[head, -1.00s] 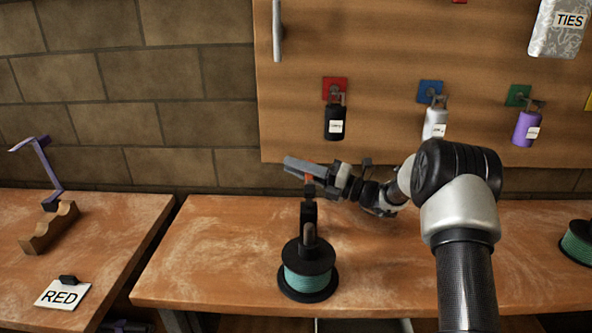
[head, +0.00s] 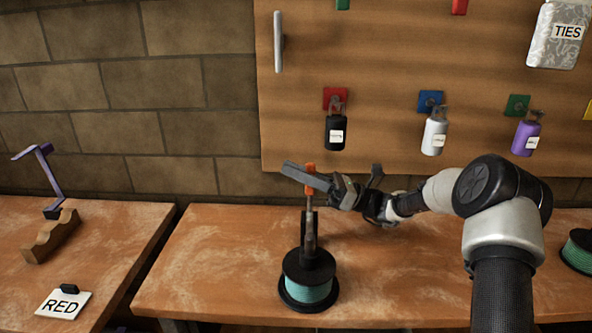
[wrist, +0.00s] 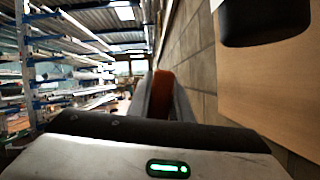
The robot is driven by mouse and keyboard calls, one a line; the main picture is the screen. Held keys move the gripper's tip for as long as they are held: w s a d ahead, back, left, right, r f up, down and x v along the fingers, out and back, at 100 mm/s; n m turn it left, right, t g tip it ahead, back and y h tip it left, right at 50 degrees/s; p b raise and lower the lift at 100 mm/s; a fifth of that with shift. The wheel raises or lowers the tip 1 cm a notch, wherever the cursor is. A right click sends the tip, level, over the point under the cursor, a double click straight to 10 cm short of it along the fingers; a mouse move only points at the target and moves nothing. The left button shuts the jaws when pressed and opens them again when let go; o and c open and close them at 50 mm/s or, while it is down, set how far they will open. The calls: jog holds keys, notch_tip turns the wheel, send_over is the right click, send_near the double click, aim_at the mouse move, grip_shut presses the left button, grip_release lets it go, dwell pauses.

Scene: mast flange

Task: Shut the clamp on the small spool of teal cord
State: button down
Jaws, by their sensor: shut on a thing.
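A spool of teal cord (head: 308,290) with black flanges stands on the wooden bench. A dark upright clamp (head: 310,240) rises at the spool, with a thin lever topped by an orange grip (head: 310,168). My gripper (head: 300,176) is above the spool, its grey fingers around the orange grip and shut on it. In the wrist view the orange grip (wrist: 163,92) shows beside a grey finger. The fingers hide part of the grip, and the clamp's contact with the spool is too small to tell.
Another teal spool (head: 580,250) stands at the right edge. Black, white and purple bottles (head: 336,132) hang on the wooden board (head: 390,60) behind. A RED card (head: 63,304) and a wooden rest (head: 50,236) are on the left bench, across a gap.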

jog(key=shift+s+r+n+g, duration=0.1)
jog(key=shift+s+n+g, duration=0.95)
jog(key=shift+n, duration=0.65)
jog(key=shift+s, duration=0.15)
jog(key=c, duration=1.6)
grip_release()
jog(key=shift+d, duration=0.1)
jog(key=p+v, duration=0.1)
jog(key=v, duration=1.6)
jog(key=shift+f, duration=0.2)
jog(key=shift+r, duration=0.1)
